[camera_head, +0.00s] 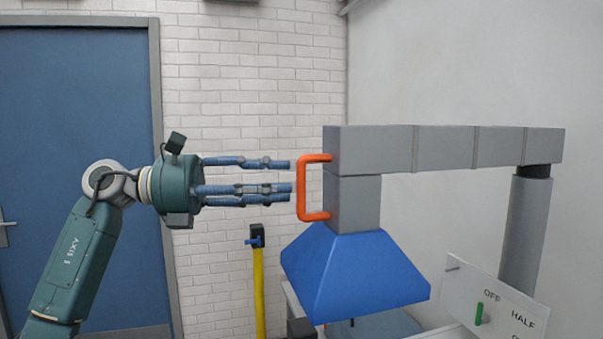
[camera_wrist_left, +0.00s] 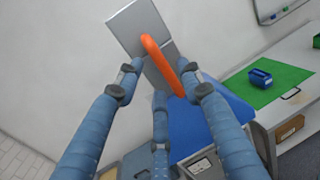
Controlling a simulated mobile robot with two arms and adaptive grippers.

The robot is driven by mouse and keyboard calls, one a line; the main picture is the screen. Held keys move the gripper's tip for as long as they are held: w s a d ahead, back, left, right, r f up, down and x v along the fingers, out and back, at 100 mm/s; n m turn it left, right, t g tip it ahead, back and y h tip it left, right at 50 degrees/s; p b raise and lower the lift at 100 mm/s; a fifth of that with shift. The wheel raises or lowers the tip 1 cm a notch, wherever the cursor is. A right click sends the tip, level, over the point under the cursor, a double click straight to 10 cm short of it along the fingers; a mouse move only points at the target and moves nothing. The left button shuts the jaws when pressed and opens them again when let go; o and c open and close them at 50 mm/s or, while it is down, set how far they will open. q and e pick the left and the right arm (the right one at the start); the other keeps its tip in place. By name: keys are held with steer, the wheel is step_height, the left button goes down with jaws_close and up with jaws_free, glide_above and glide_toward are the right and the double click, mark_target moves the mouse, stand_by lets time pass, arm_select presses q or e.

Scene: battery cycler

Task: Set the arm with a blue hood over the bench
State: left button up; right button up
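The extraction arm (camera_head: 440,148) is a grey boxy duct reaching left from a grey upright pipe (camera_head: 525,235). Its blue hood (camera_head: 355,275) hangs at the left end, mouth down. An orange handle (camera_head: 301,190) sticks out on the left of the hood's grey neck; it also shows in the left wrist view (camera_wrist_left: 162,66). My left gripper (camera_head: 290,178) is open, its blue fingers pointing right with tips just short of the handle. In the left wrist view the handle appears between the spread fingers. The bench (camera_wrist_left: 295,112) is at the right there. My right gripper is out of view.
A green mat (camera_wrist_left: 285,76) with a blue bin (camera_wrist_left: 260,77) lies on the bench. A white panel marked OFF and HALF with a green lever (camera_head: 479,313) is at lower right. A yellow post (camera_head: 259,290) stands left of the hood. A blue door (camera_head: 90,80) is behind my left arm.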

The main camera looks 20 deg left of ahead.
mark_target(298, 183)
arm_select(q)
steer(key=p+x, duration=0.1)
steer(key=x, duration=0.3)
steer(key=shift+s+r, duration=0.15)
steer(key=shift+r, duration=0.05)
steer(key=shift+w+d+f, duration=0.15)
steer(key=shift+w+d, duration=0.15)
steer(key=shift+d, duration=0.05)
steer(key=shift+s, duration=0.1)
jaws_close()
